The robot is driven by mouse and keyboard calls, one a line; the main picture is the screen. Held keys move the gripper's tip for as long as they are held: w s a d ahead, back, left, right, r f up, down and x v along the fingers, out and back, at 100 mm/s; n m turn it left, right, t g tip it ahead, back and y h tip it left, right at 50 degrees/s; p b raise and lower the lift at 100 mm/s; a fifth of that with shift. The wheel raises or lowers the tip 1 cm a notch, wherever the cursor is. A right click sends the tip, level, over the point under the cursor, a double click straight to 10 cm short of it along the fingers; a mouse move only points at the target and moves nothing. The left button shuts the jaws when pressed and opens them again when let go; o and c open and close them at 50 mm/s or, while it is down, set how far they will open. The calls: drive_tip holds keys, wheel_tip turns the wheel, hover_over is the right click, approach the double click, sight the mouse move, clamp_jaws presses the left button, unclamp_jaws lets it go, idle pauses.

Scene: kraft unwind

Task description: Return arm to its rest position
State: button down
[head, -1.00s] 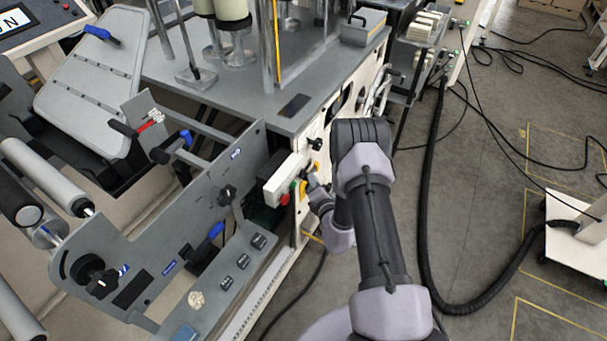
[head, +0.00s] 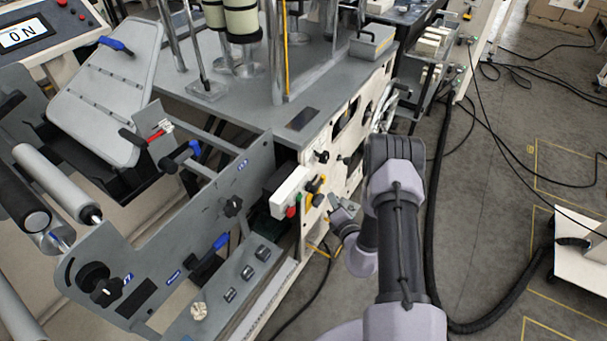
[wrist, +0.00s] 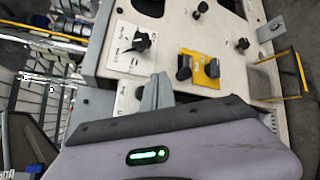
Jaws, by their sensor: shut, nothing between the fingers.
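My gripper (head: 343,210) is in front of the machine's cream side panel (head: 352,165), just right of the control box. Its fingers are together and empty, and they stand apart from the panel's knobs. In the wrist view the grey fingers (wrist: 157,93) point at the panel, below a black selector knob (wrist: 140,42) on a white label. My arm is bent, with its elbow high. Part of the wrist is hidden behind my forearm in the head view.
A yellow plate (wrist: 203,68) with black knobs is on the panel. A black hose (head: 433,220) runs along the floor at right. Grey floor (head: 490,200) beyond it is fairly open.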

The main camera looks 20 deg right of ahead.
drive_tip(key=w+a+r+n+y, duration=0.4)
drive_tip(key=a+r+n+y, duration=0.2)
drive_tip(key=a+r, duration=0.4)
drive_tip(key=s+a+r+n+g+y, duration=0.3)
drive_tip(key=s+a+r+n+y, duration=0.1)
drive_tip(key=a+r+n, duration=0.45)
drive_tip(key=s+a+r+n+g+y, duration=0.45)
drive_tip(key=a+r+n, duration=0.3)
drive_tip(key=r, duration=0.25)
drive_tip(key=s+a+r+n+g+h+b, duration=0.1)
drive_tip(key=s+a+r+n+g, duration=0.15)
drive_tip(key=s+n, duration=0.4)
drive_tip(key=s+a+r+n+g+h, duration=0.1)
drive_tip(key=s+a+n+g+h, duration=0.15)
drive_tip(key=s+n, duration=0.4)
drive_tip(key=s+d+r+n+t+h, duration=0.2)
drive_tip(key=s+d+n+t+h, duration=0.1)
drive_tip(key=s+d+n+h, duration=0.4)
drive_tip(key=s+d+n, duration=0.2)
drive_tip(key=s+d, duration=0.1)
drive_tip(key=s, duration=0.1)
drive_tip(key=shift+s+d+n, duration=0.15)
drive_tip(key=shift+n, duration=0.15)
